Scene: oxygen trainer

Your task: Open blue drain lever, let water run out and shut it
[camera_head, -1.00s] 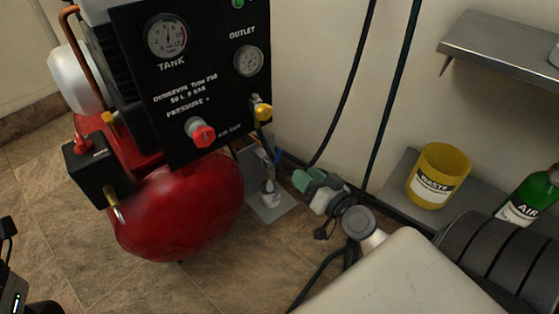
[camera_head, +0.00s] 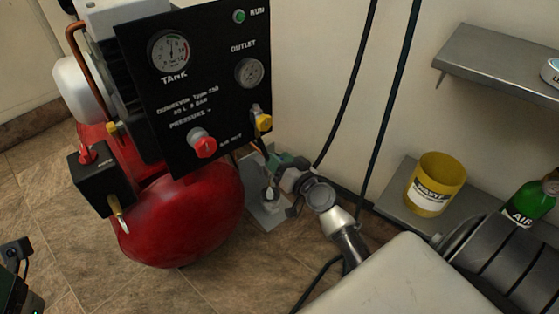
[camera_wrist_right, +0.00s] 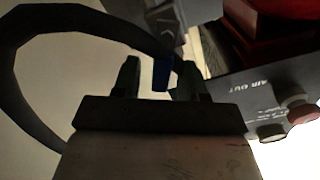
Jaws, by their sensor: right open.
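The blue lever (camera_wrist_right: 161,73) shows in the right wrist view as a small upright blue piece between the fingertips. My right gripper (camera_wrist_right: 158,78) is open around it, with a dark green finger on either side. Contact with the lever cannot be told. In the head view, the right gripper (camera_head: 277,163) is beside the compressor, below the yellow knob, and hides the lever. A small pale metal fitting (camera_head: 270,199) stands below it on a grey floor plate (camera_head: 267,216). No water is visible. The left gripper's fingers do not show.
The red compressor tank (camera_head: 190,220) and its black gauge panel (camera_head: 207,95) stand left of my right gripper. Black hoses (camera_head: 345,90) hang along the wall. A yellow waste bucket (camera_head: 435,182) and green air bottle (camera_head: 528,203) are at the right, below a metal shelf (camera_head: 495,60).

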